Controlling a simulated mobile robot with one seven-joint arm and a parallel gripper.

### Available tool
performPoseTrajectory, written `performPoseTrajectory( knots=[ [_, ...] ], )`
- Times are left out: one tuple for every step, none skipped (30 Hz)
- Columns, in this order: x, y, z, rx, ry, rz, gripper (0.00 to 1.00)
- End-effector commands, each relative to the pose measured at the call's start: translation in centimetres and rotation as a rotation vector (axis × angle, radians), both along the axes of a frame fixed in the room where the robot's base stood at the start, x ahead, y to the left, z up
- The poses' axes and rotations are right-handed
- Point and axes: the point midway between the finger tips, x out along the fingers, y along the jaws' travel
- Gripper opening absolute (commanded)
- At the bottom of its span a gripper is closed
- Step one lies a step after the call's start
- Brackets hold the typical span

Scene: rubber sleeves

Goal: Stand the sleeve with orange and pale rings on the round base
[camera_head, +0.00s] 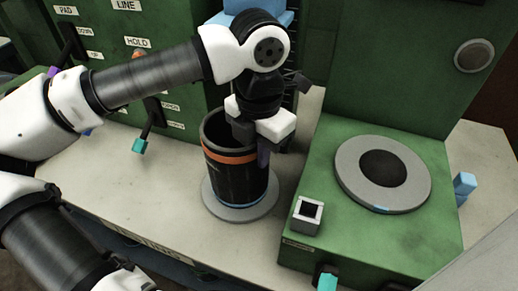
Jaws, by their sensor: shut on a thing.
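The dark sleeve (236,174) stands about upright, open end up, at the middle of the head view. An orange ring runs round its upper part, and a thin pale bluish ring shows near its bottom. The round base (213,206), a flat grey disc on the bench, lies beneath the sleeve and shows all round its front. I cannot tell whether the sleeve's bottom touches the disc. My gripper (262,142) points down at the sleeve's right rim and is shut on its wall. The fingertips are partly hidden, and my gripper covers part of the rim.
A green machine (330,225) with a grey ring plate (360,190) and a small square socket (306,215) stands close on the right. Green panels with levers and labels (130,50) stand behind at the left. Bare bench (170,200) lies left of the disc.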

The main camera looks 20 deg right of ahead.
Motion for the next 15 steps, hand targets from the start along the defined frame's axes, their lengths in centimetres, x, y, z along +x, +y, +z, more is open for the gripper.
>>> performPoseTrajectory(
  knots=[
    [0.04, -0.01, -0.22, -0.001, -0.001, 0.001, 0.00],
    [0.04, -0.01, -0.29, -0.001, -0.001, 0.001, 0.00],
    [0.00, 0.00, -0.34, 0.000, 0.000, 0.000, 0.08],
    [0.00, 0.00, -0.24, 0.000, 0.000, 0.000, 0.12],
    [0.00, 0.00, -0.22, 0.000, 0.000, 0.000, 0.16],
    [0.00, 0.00, -0.22, 0.000, 0.000, 0.000, 0.22],
    [0.00, 0.01, -0.22, 0.000, 0.000, 0.000, 0.26],
    [0.00, 0.01, -0.22, 0.000, 0.000, 0.000, 0.29],
    [0.00, 0.01, -0.22, 0.000, 0.000, 0.000, 0.29],
    [0.00, 0.01, -0.22, 0.000, 0.000, 0.000, 0.29],
    [0.00, 0.01, -0.22, 0.000, 0.000, 0.000, 0.29],
    [0.00, 0.01, -0.22, 0.000, 0.000, 0.000, 0.29],
    [0.00, 0.01, -0.22, 0.000, 0.000, 0.000, 0.29],
    [0.00, 0.00, -0.22, 0.000, 0.000, 0.000, 0.29],
    [0.00, 0.01, -0.20, 0.000, 0.000, 0.000, 0.29]
  ],
)
